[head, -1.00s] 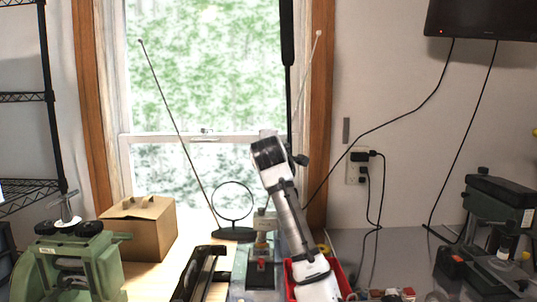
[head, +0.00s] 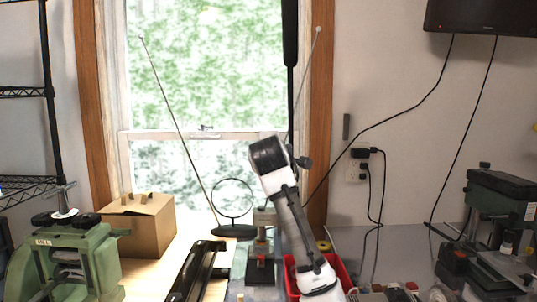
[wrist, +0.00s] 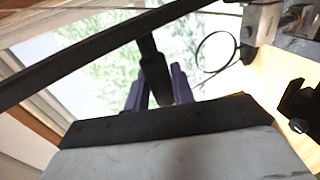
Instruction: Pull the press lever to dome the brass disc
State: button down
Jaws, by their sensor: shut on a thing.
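The press (head: 262,247) stands on the bench at the centre of the head view, with a grey head, red part and dark base. A tall black bar (head: 290,45), which looks like its lever, rises above it with a thick upper end. In the wrist view a black bar (wrist: 85,58) crosses diagonally from the press head (wrist: 264,22). A black handle (wrist: 151,60) meets this bar. My gripper (wrist: 157,90), with purple fingers, is shut around the handle. In the head view my arm hides the gripper. I cannot make out the brass disc.
A red bin (head: 342,272) is right of the press, partly behind my arm. A round ring stand (head: 233,198) and a cardboard box (head: 140,228) stand to its left. Green machines (head: 72,262) stand at front left, and another machine (head: 497,225) at right.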

jog(key=shift+w+f, duration=0.1)
jog(key=shift+f, duration=0.35)
jog(key=c, duration=2.1)
grip_release()
jog(key=s+f+b, duration=0.2)
jog(key=shift+s+a+f+b, duration=0.1)
jog(key=shift+s+f+b, duration=0.1)
jog(key=shift+s+b, duration=0.1)
jog(key=shift+c, duration=0.2)
jog(key=o, duration=0.4)
jog(key=shift+s, duration=0.15)
jog(key=shift+c, duration=0.2)
jog(key=o, duration=0.3)
jog(key=shift+s+f+b, duration=0.6)
jog(key=shift+s+b, duration=0.1)
jog(key=shift+b, duration=0.05)
jog(key=shift+o, duration=0.9)
jog(key=shift+s+f, duration=0.15)
jog(key=shift+s, duration=0.2)
jog(key=shift+o, duration=1.3)
jog(key=shift+s, duration=0.3)
jog(key=shift+c, duration=0.2)
